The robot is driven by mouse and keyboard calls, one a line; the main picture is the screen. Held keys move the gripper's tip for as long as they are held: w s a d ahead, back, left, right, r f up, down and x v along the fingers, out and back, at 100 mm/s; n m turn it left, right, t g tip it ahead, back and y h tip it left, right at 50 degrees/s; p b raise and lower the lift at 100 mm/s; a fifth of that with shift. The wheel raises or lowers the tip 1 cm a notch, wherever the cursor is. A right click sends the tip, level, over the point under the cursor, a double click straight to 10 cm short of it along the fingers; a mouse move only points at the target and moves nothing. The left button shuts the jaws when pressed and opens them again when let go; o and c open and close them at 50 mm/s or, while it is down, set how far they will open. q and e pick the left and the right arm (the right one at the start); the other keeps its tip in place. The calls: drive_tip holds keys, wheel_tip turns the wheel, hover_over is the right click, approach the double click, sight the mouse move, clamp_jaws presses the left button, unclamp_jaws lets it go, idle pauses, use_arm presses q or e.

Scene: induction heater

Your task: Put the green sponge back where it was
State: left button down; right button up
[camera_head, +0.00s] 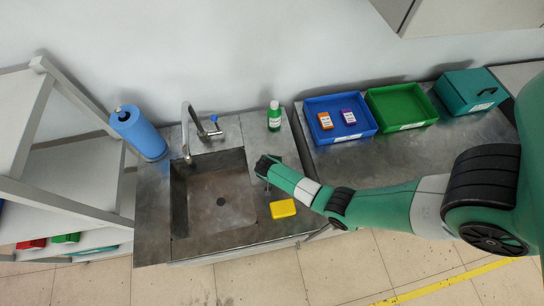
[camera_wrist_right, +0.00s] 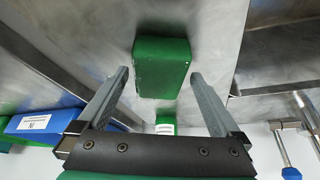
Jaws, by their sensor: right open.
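The green sponge (camera_wrist_right: 162,62) shows in the right wrist view on a steel surface beside the sink edge. I cannot make it out in the head view, where my right gripper and arm cover that area. My right gripper (camera_head: 262,170) is at the right rim of the sink (camera_head: 219,202) in the head view. In the wrist view, my right gripper (camera_wrist_right: 160,74) is open, with one finger on each side of the sponge. I see no clear contact. My left gripper is not in view.
A yellow sponge (camera_head: 283,208) lies on the counter in front of my right gripper. A green bottle (camera_head: 274,118) stands behind it. A blue bin (camera_head: 341,133), green bin (camera_head: 402,126) and teal box (camera_head: 470,91) stand right.

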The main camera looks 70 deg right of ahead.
drive_tip(key=p+v, duration=0.4)
drive_tip(key=v, duration=0.7)
drive_tip(key=shift+r, duration=0.3)
